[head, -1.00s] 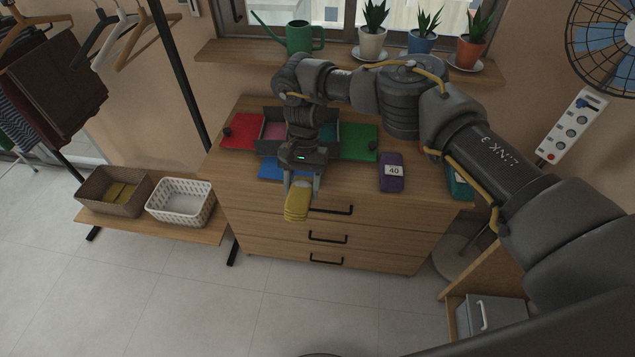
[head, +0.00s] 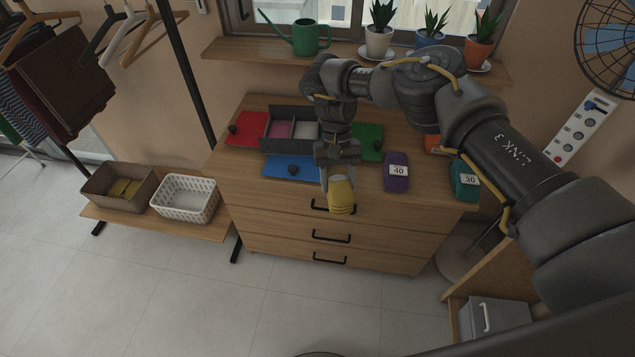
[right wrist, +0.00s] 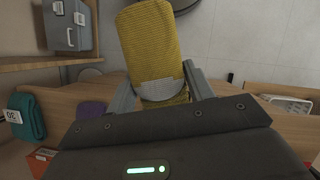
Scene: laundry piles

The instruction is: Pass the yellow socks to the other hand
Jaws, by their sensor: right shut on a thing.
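The yellow socks (head: 341,196) are a ribbed, rolled bundle held in my right gripper (head: 338,181), in front of the dresser's top drawer. In the right wrist view the yellow socks (right wrist: 152,45) stick out beyond the fingers of my right gripper (right wrist: 160,92), which is shut on their near end. A pale band crosses the socks between the fingers. My left gripper does not show in either view.
The wooden dresser (head: 240,185) carries a dark divided box (head: 268,130), red, blue and green lids, a purple bundle (head: 396,182) marked 40 and a teal bundle (head: 464,190) marked 30. A brown basket (head: 95,192) and white basket (head: 185,213) stand left. The floor in front is clear.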

